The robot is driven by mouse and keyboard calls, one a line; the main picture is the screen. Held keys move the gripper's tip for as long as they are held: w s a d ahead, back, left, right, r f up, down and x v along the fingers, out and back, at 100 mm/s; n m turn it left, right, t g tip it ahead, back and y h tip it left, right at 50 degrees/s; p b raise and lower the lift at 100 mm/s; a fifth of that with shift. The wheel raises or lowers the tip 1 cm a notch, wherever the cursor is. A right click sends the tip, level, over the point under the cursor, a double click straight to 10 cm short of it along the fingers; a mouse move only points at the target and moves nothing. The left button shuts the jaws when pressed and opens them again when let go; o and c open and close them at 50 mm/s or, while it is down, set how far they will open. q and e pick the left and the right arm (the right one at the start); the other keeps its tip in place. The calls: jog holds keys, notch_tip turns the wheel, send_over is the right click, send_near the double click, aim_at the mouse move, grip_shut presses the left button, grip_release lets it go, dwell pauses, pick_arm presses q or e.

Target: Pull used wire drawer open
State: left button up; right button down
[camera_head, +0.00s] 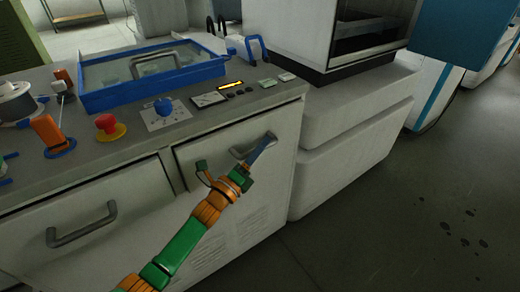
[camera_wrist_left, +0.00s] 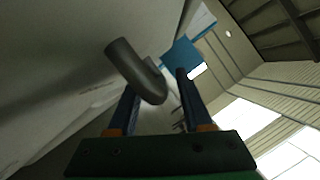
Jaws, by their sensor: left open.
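A pale drawer front (camera_head: 215,158) with a grey bar handle (camera_head: 238,152) is at the right end of the bench. It looks flush with the bench. My left gripper (camera_head: 262,148) is at this handle, its blue fingers by the handle's right part. In the left wrist view the curved grey handle (camera_wrist_left: 132,68) comes in from the left and its bend reaches in front of the open fingers (camera_wrist_left: 160,88). I cannot tell whether they touch it. A second front (camera_head: 110,215) with a grey handle (camera_head: 82,228) is at the left. No drawer label is readable. My right gripper is out of view.
The bench top (camera_head: 130,145) carries a blue-rimmed tray (camera_head: 150,75), a red knob (camera_head: 106,124), a blue knob (camera_head: 163,106) and an orange-handled part (camera_head: 50,132). A white machine base (camera_head: 350,150) stands right of the drawer.

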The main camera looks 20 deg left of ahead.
pick_arm(q)
grip_shut()
dwell(1.4)
